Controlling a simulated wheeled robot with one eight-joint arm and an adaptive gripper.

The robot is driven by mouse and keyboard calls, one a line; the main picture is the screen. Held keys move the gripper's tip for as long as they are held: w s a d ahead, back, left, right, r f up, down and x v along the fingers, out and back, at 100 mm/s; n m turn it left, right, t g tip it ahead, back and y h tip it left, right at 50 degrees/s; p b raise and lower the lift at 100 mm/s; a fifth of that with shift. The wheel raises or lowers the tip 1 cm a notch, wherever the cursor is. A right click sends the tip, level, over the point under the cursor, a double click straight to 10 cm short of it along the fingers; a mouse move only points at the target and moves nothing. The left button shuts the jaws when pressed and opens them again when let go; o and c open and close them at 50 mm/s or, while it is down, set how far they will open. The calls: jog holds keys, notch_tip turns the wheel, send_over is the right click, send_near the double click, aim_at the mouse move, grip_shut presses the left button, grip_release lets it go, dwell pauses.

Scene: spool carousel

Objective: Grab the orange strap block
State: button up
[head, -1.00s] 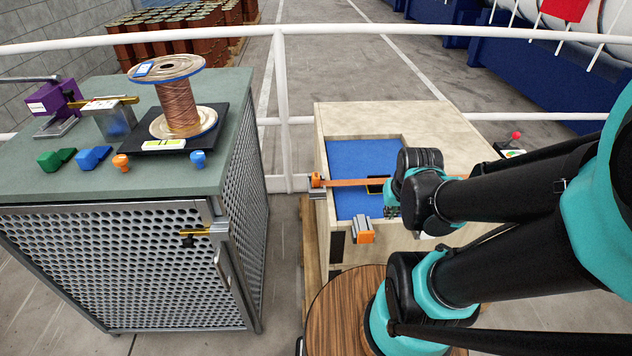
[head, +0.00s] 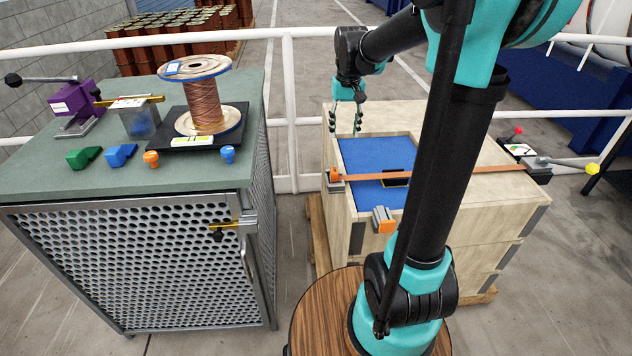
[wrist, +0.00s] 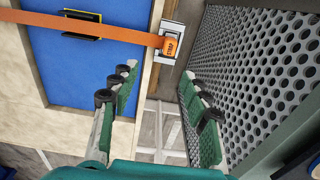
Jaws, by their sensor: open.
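The orange strap block (head: 334,174) sits in a grey bracket at the left edge of the crate, at the end of an orange strap (head: 450,177). In the wrist view the block (wrist: 172,47) shows lettering and lies just beyond the fingertips, near the top centre. My gripper (head: 346,122) is open and empty, pointing down above the crate's far left corner, apart from the block. In the wrist view its two green-padded fingers (wrist: 158,76) are spread wide with nothing between them.
The wooden crate (head: 475,143) has a blue recess (head: 365,160) under the strap. Another orange-and-grey block (head: 384,219) is on its front edge. A perforated cabinet (head: 150,265) stands left across a narrow gap, carrying a copper spool (head: 207,106). A white railing (head: 290,100) runs behind.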

jog(key=w+a, duration=0.2)
send_over(335, 170)
jog(key=w, duration=0.1)
notch_tip(335, 170, down, 11)
jog(key=shift+r, duration=0.1)
jog(key=shift+s+f, duration=0.2)
jog(key=shift+f, duration=1.2)
jog(key=shift+s+f, duration=0.15)
jog(key=shift+f, duration=1.2)
jog(key=shift+c, duration=0.3)
grip_shut()
